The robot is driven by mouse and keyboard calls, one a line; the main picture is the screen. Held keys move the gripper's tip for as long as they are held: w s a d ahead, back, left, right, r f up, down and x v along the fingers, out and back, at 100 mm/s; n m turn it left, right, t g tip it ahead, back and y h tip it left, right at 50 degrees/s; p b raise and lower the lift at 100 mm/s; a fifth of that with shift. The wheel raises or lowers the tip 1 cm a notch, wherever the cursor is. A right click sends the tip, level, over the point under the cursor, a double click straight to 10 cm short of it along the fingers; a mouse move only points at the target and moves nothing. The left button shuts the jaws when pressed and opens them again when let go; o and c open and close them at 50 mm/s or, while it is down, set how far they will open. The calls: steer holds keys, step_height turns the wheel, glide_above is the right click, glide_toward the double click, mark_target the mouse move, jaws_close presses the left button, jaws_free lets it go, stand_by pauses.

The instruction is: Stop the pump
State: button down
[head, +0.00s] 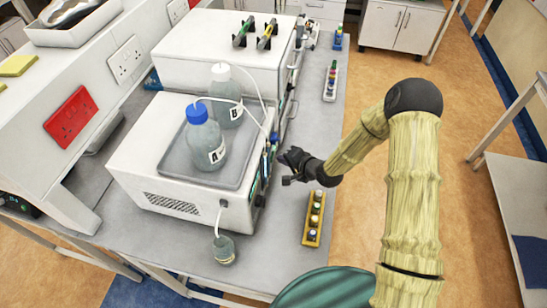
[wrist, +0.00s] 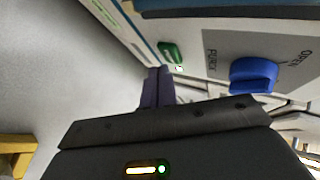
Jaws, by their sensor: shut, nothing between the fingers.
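The pump is a white box (head: 120,150) on the bench, its front panel facing right. In the wrist view the panel (wrist: 205,30) carries a green button (wrist: 170,52) and a blue knob (wrist: 254,76); the words PURGE and OPEN are by the knob. A small light shows beside the green button. My gripper (head: 284,170) is shut and empty, close in front of the panel. In the wrist view the dark fingertips (wrist: 158,74) are just below the green button; I cannot tell whether they touch it.
Bottles A (head: 205,140) and B (head: 226,95) stand in the tray on top, with tubing. A yellow vial rack (head: 313,222) stands on the bench in front. A small flask (head: 224,250) is near the bench edge.

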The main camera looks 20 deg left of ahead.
steer(key=shift+a, duration=0.15)
steer(key=shift+a, duration=0.35)
stand_by(0.5)
steer(key=shift+d, duration=0.5)
steer(key=d, duration=0.6)
steer(key=shift+w, duration=0.15)
stand_by(0.4)
stand_by(1.3)
